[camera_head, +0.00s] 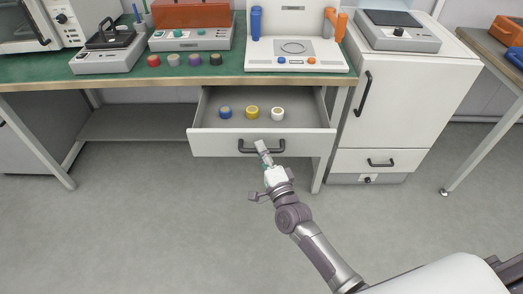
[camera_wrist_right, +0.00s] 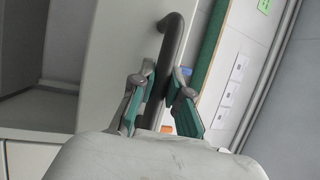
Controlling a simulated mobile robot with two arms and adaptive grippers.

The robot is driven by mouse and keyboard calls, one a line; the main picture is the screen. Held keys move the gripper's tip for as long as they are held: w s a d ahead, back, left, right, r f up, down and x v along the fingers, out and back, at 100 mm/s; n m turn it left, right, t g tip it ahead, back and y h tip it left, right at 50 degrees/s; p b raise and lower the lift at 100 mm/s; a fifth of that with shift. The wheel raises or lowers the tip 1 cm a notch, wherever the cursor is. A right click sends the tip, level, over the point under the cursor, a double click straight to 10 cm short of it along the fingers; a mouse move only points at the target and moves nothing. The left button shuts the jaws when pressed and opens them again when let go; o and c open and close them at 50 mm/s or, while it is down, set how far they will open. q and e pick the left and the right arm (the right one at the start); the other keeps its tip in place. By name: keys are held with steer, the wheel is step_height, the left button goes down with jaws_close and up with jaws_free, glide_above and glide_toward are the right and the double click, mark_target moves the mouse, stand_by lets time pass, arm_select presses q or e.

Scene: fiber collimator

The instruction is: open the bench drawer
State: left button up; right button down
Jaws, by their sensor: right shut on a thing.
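The bench drawer (camera_head: 215,143) is white and stands pulled out under the green-topped bench. Its inside shows, with a blue, a yellow and a white round piece on its floor. Its dark handle (camera_head: 245,150) is on the middle of the front. My right gripper (camera_head: 262,147) is at the handle and shut on it. In the right wrist view the dark handle bar (camera_wrist_right: 172,45) runs between the two green-padded fingers (camera_wrist_right: 160,92). The gripper hides part of the handle in the head view. My left gripper is not in view.
The bench top (camera_head: 225,77) holds several instruments and a row of coloured caps. A white cabinet (camera_head: 410,100) stands right of the drawer, close to it. A bench leg (camera_head: 334,130) is beside the drawer's right side. The floor (camera_head: 150,225) in front is clear.

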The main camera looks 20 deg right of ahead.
stand_by(0.3)
steer(key=c, duration=1.1)
jaws_free()
steer(key=shift+c, duration=0.2)
steer(key=v, duration=1.2)
steer(key=shift+f, duration=0.1)
